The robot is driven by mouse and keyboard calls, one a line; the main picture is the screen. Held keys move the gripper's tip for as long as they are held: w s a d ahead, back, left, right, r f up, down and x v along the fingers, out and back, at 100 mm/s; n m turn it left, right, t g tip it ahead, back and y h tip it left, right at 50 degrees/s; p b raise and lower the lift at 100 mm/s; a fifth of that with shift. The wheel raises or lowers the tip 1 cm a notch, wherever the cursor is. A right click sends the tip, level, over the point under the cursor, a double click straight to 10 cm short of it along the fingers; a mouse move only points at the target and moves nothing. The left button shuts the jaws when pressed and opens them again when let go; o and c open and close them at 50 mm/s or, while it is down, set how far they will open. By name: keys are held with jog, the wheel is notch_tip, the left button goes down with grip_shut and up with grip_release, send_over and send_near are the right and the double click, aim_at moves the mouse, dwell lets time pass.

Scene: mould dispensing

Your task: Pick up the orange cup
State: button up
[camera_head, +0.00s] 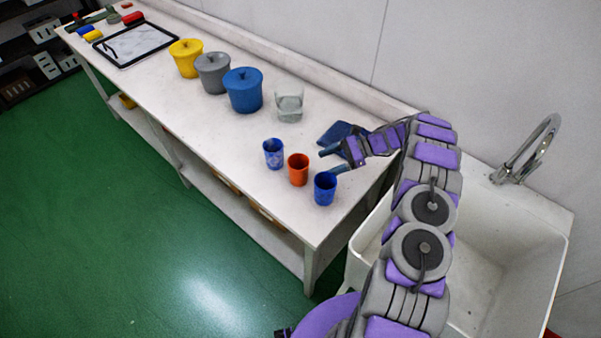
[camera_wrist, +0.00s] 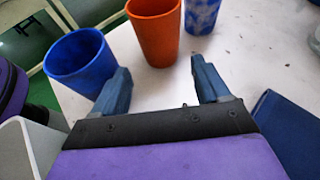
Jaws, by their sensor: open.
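The orange cup (camera_head: 298,170) stands upright on the white table, between two blue cups. My gripper (camera_head: 325,162) is open and empty, just to the right of the orange cup in the head view. In the wrist view the orange cup (camera_wrist: 155,30) stands ahead of the open fingers (camera_wrist: 160,85), roughly in line with the gap between them. I see no contact between the fingers and the orange cup.
A solid blue cup (camera_head: 325,188) stands close to one finger; it also shows in the wrist view (camera_wrist: 80,62). A patterned blue cup (camera_head: 273,153) is on the other side. A clear container (camera_head: 289,105) and blue pot (camera_head: 243,90) stand farther back. A sink (camera_head: 500,240) is at right.

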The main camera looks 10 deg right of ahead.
aim_at(307, 170)
jog(key=x, duration=0.4)
jog(key=shift+a+r, duration=0.15)
jog(key=shift+a, duration=0.15)
jog(key=shift+b+x, duration=0.75)
jog(key=shift+x, duration=1.2)
jog(key=shift+w+a, duration=0.1)
jog(key=shift+a, duration=0.25)
jog(key=shift+c, duration=0.2)
jog(key=shift+d, duration=0.1)
jog(key=c, duration=0.7)
jog(key=shift+c, duration=0.2)
